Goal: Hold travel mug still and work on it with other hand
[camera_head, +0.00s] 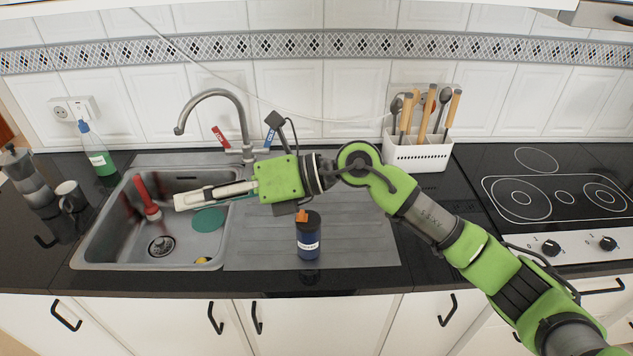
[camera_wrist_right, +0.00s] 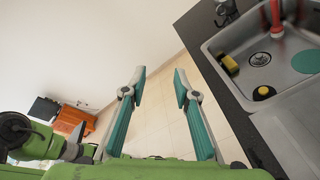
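The travel mug (camera_head: 308,245) is dark blue with a pale label, a black top and an orange part on its lid. It stands upright near the front edge of the steel drainboard. My right gripper (camera_head: 178,201) is above the sink, to the left of the mug and apart from it. Its wrist is above and behind the mug in the head view. The mug does not show in that view.
The sink (camera_head: 86,247) holds a red-handled tool (camera_head: 149,203), a teal disc (camera_head: 208,219) and a yellow sponge (camera_head: 203,261). The faucet (camera_head: 245,125) rises behind. A white utensil holder (camera_head: 418,155) and the hob (camera_head: 550,190) are to the right. The drainboard (camera_head: 355,235) right of the mug is clear.

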